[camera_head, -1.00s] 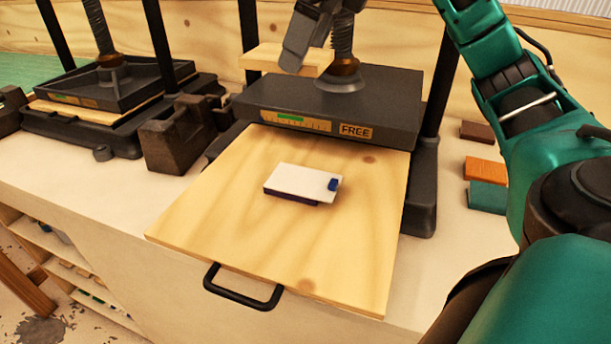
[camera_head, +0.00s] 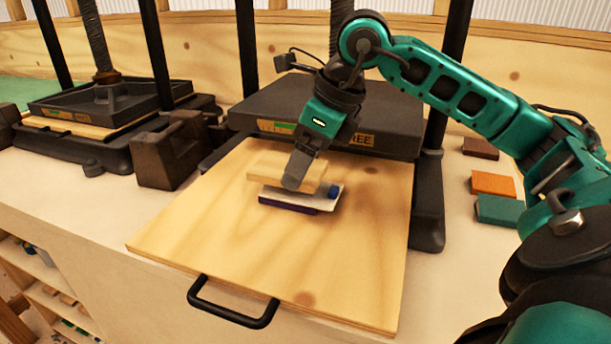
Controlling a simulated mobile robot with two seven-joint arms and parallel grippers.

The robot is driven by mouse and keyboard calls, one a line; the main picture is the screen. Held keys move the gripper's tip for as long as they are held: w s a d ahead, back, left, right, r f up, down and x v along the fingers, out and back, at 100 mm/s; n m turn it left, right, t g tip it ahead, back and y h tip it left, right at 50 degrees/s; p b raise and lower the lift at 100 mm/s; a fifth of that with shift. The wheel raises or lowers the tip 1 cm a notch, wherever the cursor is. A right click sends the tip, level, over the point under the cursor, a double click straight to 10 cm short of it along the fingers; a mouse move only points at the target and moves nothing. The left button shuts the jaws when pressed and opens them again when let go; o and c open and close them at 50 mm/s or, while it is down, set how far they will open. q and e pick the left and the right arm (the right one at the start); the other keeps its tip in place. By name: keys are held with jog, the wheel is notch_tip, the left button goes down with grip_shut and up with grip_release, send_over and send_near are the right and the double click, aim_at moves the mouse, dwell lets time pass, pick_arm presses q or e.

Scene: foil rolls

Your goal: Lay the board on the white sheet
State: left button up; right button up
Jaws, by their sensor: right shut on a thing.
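The board, a small pale wooden slab (camera_head: 266,174), is in my right gripper (camera_head: 299,174), whose fingers are shut on it. The white sheet (camera_head: 324,203) lies on a dark purple-blue piece (camera_head: 287,203), with a small blue part (camera_head: 334,191) at its right end. The board is over the sheet and hides most of it. I cannot tell whether board and sheet touch. My left gripper is not in view.
The sheet's stack sits on a wooden pull-out plate (camera_head: 350,270) with a black handle (camera_head: 232,308). A dark press plate (camera_head: 390,120) is just behind. Dark iron blocks (camera_head: 165,160) stand left. Brown, orange (camera_head: 493,184) and teal pieces lie right.

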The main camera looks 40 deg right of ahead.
jog(key=shift+f, duration=1.05)
jog(key=shift+f+b, duration=0.1)
jog(key=shift+b, duration=0.2)
jog(key=o, duration=0.9)
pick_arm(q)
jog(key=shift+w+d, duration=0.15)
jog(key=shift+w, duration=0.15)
